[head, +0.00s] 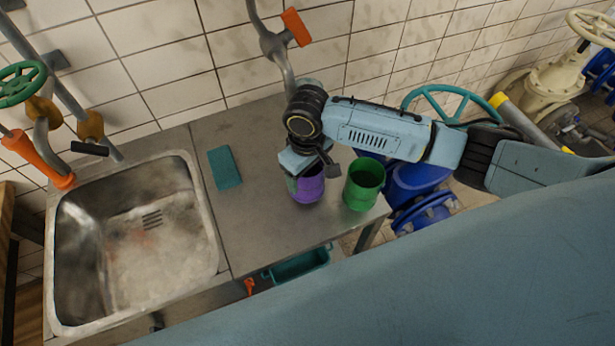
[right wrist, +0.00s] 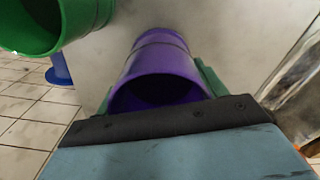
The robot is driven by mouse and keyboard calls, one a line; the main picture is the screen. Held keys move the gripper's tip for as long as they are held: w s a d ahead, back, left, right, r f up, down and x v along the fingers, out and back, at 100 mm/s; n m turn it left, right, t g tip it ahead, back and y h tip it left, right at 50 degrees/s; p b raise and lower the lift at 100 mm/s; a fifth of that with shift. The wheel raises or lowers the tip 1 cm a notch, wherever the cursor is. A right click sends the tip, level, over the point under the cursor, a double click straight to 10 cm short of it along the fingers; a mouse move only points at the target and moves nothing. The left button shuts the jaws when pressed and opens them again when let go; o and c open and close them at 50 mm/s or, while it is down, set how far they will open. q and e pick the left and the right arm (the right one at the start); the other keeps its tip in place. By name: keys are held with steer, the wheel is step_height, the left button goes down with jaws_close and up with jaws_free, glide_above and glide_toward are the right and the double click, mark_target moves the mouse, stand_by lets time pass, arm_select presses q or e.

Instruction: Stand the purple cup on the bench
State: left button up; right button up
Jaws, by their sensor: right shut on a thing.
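The purple cup (head: 309,188) is upright at the right part of the grey bench (head: 262,218), its rim partly hidden by my right gripper (head: 305,172). I cannot tell whether its base touches the bench top. In the right wrist view the purple cup (right wrist: 160,68) sits between the green fingers of my right gripper (right wrist: 157,88), which is shut on it. My left gripper is not in view.
A green cup (head: 363,186) stands just right of the purple cup, near the bench's right end. A teal sponge or cloth (head: 224,168) lies to the left, beside a steel sink (head: 135,240). Bench between the teal piece and purple cup is clear.

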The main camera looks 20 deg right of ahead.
steer(key=shift+s+f, duration=0.1)
steer(key=shift+f, duration=1.2)
steer(key=o, duration=1)
steer(key=shift+f, duration=0.1)
step_height(320, 180, up, 8)
steer(key=shift+p, duration=0.35)
steer(key=shift+f, duration=0.1)
